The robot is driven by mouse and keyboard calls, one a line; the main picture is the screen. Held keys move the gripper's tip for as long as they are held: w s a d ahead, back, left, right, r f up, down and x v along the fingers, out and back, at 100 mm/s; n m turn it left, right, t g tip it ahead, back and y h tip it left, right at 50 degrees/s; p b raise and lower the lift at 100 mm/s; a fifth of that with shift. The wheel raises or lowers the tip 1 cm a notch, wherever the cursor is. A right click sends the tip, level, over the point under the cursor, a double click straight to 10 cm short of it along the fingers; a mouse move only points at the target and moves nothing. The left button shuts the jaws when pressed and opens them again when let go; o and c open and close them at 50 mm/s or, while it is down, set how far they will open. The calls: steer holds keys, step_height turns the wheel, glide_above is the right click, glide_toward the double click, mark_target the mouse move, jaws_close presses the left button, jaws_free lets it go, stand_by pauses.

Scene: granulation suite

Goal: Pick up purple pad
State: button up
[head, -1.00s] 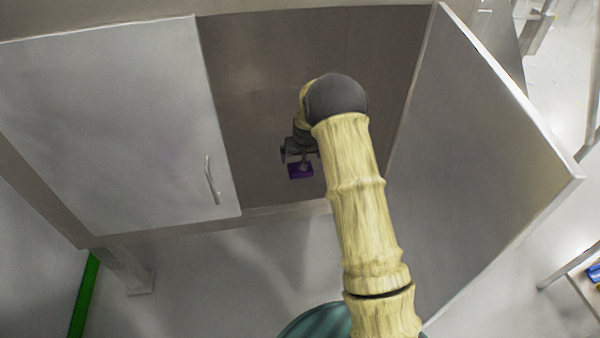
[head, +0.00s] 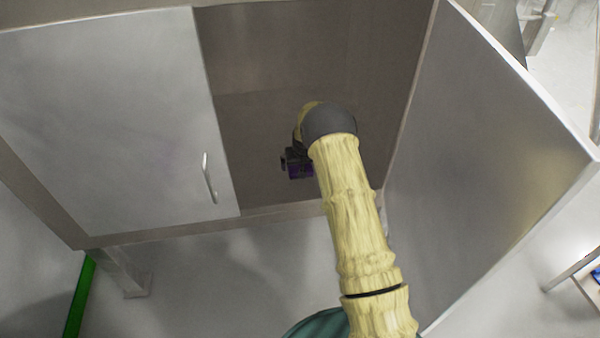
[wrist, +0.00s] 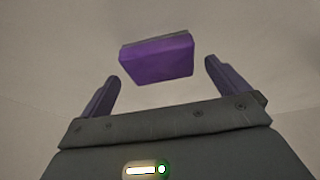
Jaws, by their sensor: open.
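The purple pad (wrist: 158,62) is a small block with a grey strip along its top edge. In the wrist view it lies ahead of my gripper (wrist: 162,85), between the lines of the two purple-tinted fingers. The fingers are apart, and bare surface shows between each finger and the pad. In the head view the pad (head: 297,174) is partly hidden by my gripper (head: 297,163), inside the cabinet near its front edge. Contact cannot be told from the head view.
The cabinet's left door (head: 110,120) is closed and has a bar handle (head: 209,178). Its right door (head: 490,165) stands open beside my arm. The cabinet interior (head: 250,120) around the pad looks empty. A green strip (head: 80,300) shows at lower left.

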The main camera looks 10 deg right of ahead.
steer(key=shift+x, duration=1.1)
steer(key=c, duration=1)
step_height(320, 180, up, 10)
steer(key=shift+r+p, duration=0.1)
steer(key=shift+p, duration=1.15)
